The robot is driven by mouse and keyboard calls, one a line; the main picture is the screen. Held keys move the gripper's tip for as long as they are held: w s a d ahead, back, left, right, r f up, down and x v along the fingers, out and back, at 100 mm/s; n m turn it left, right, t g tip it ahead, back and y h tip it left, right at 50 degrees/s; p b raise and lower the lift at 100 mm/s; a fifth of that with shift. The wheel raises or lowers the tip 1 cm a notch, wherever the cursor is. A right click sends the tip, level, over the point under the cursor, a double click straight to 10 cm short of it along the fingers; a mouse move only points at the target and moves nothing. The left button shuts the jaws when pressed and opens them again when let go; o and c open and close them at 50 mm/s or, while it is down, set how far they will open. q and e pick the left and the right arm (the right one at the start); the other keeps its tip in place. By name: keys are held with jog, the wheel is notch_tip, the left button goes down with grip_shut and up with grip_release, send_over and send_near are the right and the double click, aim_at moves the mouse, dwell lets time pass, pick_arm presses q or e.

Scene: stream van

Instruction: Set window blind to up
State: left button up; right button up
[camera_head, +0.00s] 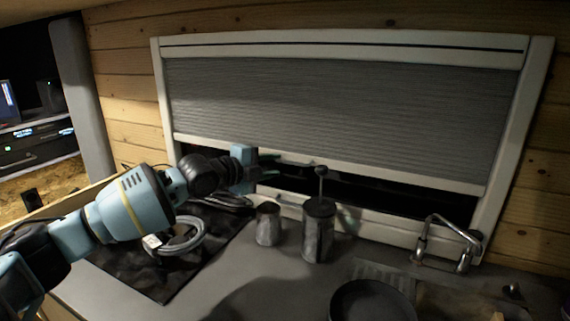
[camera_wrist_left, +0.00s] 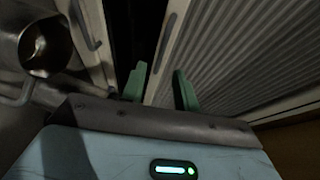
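The window blind (camera_head: 335,105) is a grey pleated sheet in a white frame. It is drawn most of the way down, with a dark strip of window below its white bottom rail (camera_head: 400,175). The pleats (camera_wrist_left: 245,45) and the rail (camera_wrist_left: 172,45) also show in the left wrist view. My left gripper (camera_head: 270,166) is at the rail's left part, near a small handle on it. In the left wrist view its two green fingers (camera_wrist_left: 160,88) are apart, with the rail's line running between them; whether they touch it I cannot tell. My right gripper is out of view.
On the counter below stand a metal cup (camera_head: 268,224), a dark canister (camera_head: 318,232) and a tap (camera_head: 445,242). A dark pan (camera_head: 372,301) is at the front. A coiled cable (camera_head: 180,238) lies under my left arm.

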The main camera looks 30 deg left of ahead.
aim_at(290, 163)
pick_arm(q)
jog(key=shift+x, duration=2.55)
grip_shut()
